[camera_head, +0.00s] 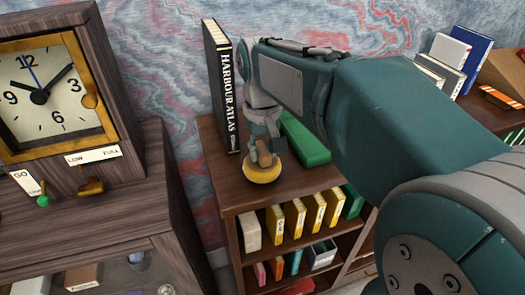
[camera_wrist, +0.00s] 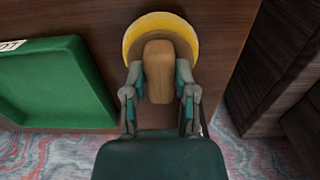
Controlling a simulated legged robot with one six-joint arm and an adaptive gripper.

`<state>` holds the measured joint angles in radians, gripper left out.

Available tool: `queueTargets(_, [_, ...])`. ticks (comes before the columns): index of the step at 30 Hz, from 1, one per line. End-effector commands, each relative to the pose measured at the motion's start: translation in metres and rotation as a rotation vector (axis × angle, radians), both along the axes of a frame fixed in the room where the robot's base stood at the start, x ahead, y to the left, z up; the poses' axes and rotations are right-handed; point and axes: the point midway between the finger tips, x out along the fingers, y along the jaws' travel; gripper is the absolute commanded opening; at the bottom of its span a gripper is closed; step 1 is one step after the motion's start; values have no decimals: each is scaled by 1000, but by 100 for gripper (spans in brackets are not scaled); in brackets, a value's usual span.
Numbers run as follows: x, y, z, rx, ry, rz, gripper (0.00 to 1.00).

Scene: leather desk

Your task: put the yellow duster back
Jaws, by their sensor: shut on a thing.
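The yellow duster has a round yellow pad (camera_head: 262,174) and a wooden handle (camera_head: 264,152). In the head view it is at the top of the low shelf, beside the upright black book. My gripper (camera_wrist: 159,88) is shut on the wooden handle, one finger on each side. The yellow pad (camera_wrist: 161,24) shows beyond the handle in the wrist view. I cannot tell whether the pad touches the shelf top. A green tray (camera_head: 303,140) lies right behind the gripper; it also shows at the left in the wrist view (camera_wrist: 70,85), apart from the duster.
The black HARBOUR ATLAS book (camera_head: 222,90) stands upright left of my gripper. A wooden clock cabinet (camera_head: 110,60) stands farther left.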

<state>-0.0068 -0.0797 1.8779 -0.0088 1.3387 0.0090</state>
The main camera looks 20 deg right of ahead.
Motion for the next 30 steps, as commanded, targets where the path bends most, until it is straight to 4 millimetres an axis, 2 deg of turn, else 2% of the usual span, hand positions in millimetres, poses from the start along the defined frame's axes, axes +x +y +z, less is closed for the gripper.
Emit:
queueTargets(3, [0,0,-8,0,-1,0,0])
queueTargets(8, [0,0,-8,0,-1,0,0])
queueTargets(9, [0,0,-9,0,-1,0,45])
queueTargets(11, [0,0,-8,0,-1,0,71])
queueTargets(23, [0,0,-7,0,-1,0,71])
queueTargets(26, [0,0,1,0,-2,0,71])
queueTargets(30, [1,0,26,0,-5,1,71])
